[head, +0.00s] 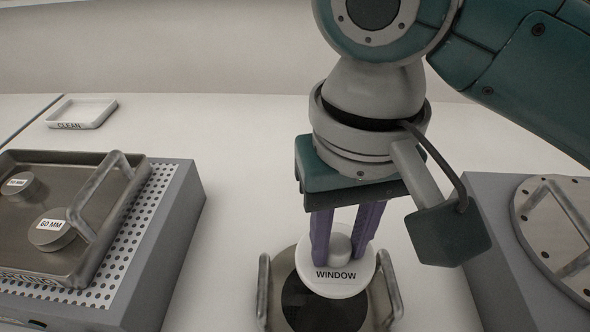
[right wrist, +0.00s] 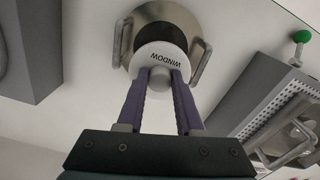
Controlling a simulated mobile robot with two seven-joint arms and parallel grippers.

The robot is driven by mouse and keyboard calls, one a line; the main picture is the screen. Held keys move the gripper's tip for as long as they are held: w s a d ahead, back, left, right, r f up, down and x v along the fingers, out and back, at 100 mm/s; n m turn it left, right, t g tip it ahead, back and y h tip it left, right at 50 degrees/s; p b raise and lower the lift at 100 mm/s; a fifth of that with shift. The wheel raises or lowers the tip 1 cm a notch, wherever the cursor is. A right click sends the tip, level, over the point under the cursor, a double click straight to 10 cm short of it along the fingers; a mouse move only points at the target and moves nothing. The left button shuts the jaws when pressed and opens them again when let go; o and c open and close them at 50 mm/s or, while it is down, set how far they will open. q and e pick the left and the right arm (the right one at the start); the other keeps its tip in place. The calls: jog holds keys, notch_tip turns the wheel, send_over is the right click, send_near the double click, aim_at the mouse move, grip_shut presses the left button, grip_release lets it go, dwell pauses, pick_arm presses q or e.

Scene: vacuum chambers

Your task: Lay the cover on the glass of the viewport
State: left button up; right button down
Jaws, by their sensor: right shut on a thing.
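The cover is a white disc labelled WINDOW (head: 335,284) with a grey knob on top. My right gripper (head: 341,250) has its purple fingers shut on the knob. The viewport (head: 283,268) is a metal flange with a handle on each side and dark glass (head: 320,310). In the head view the cover overlaps the far part of the glass, and the near part shows dark. In the right wrist view the cover (right wrist: 160,58) also overlaps the viewport (right wrist: 168,12). I cannot tell whether the cover touches it. My left gripper is not in view.
At left, a metal tray (head: 110,165) with handles holds round weights, one labelled 60 MM (head: 52,232), on a perforated grey block (head: 178,215). A white CLEAN tray (head: 82,112) lies behind. At right, a bolted flange with a handle (head: 560,225) sits on a grey block.

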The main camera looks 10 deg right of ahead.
aim_at(325, 288)
notch_tip(325, 288, down, 11)
jog(key=b, duration=0.2)
jog(key=shift+b, duration=0.3)
jog(key=c, duration=0.6)
grip_release()
jog(key=shift+f, duration=0.15)
jog(key=shift+o, duration=0.2)
notch_tip(325, 288, up, 12)
jog(key=p, duration=0.3)
jog(key=shift+r, duration=0.2)
jog(key=s+a, duration=0.1)
jog(key=s+f+n+y, duration=0.1)
jog(key=s+a+y, duration=0.1)
jog(key=s, duration=0.1)
jog(key=shift+a+f+t, duration=0.25)
jog(key=shift+a+t, duration=0.05)
jog(key=shift+t, duration=0.1)
jog(key=s+d+n+t+h, duration=0.1)
jog(key=s+d+t, duration=0.1)
jog(key=s+d, duration=0.5)
jog(key=d, duration=0.5)
jog(key=shift+s+r+t+h, duration=0.15)
jog(key=shift+s+t+h, duration=0.25)
